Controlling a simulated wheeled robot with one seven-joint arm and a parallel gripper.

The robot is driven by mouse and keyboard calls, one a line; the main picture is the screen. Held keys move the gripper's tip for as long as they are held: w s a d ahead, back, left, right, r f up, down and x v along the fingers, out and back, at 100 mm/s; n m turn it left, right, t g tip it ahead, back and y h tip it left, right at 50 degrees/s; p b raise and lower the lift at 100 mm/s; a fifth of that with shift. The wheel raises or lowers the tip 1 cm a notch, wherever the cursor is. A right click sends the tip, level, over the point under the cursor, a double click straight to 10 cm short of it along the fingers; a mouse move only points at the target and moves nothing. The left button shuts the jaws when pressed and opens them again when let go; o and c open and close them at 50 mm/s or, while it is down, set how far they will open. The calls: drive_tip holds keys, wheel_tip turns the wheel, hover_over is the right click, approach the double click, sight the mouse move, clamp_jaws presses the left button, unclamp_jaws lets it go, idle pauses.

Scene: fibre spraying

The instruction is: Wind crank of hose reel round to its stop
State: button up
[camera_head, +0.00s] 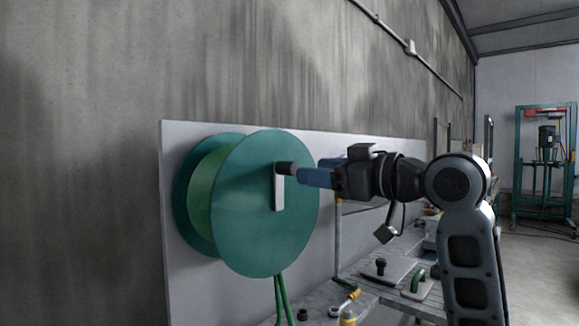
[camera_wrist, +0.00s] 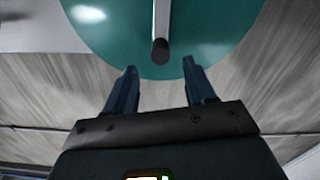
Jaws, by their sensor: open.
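The hose reel (camera_head: 240,225) is a large green spool on a pale upright panel. Its crank has a white arm (camera_head: 279,193) pointing up, with a dark cylindrical handle (camera_head: 286,168) at the top end. My gripper (camera_head: 304,176) reaches in from the right, its blue fingers just short of or beside the handle. In the wrist view the handle (camera_wrist: 160,51) lies ahead, centred between the lines of the two fingers. There my gripper (camera_wrist: 160,72) is open, with nothing between its fingertips. The green disc (camera_wrist: 220,25) fills the area behind the handle.
The pale panel (camera_head: 380,145) stands behind the reel. Below right is a grey bench (camera_head: 365,305) with tools, including a yellow-handled one (camera_head: 348,298) and a green-handled float (camera_head: 417,285). Green hoses (camera_head: 282,298) hang under the reel.

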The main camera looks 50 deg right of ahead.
sight(290, 169)
drive_tip(key=w+p, duration=0.1)
drive_tip(key=w, duration=0.6)
drive_tip(key=shift+w+a, duration=0.15)
drive_tip(key=shift+w, duration=0.15)
clamp_jaws()
idle(0.4)
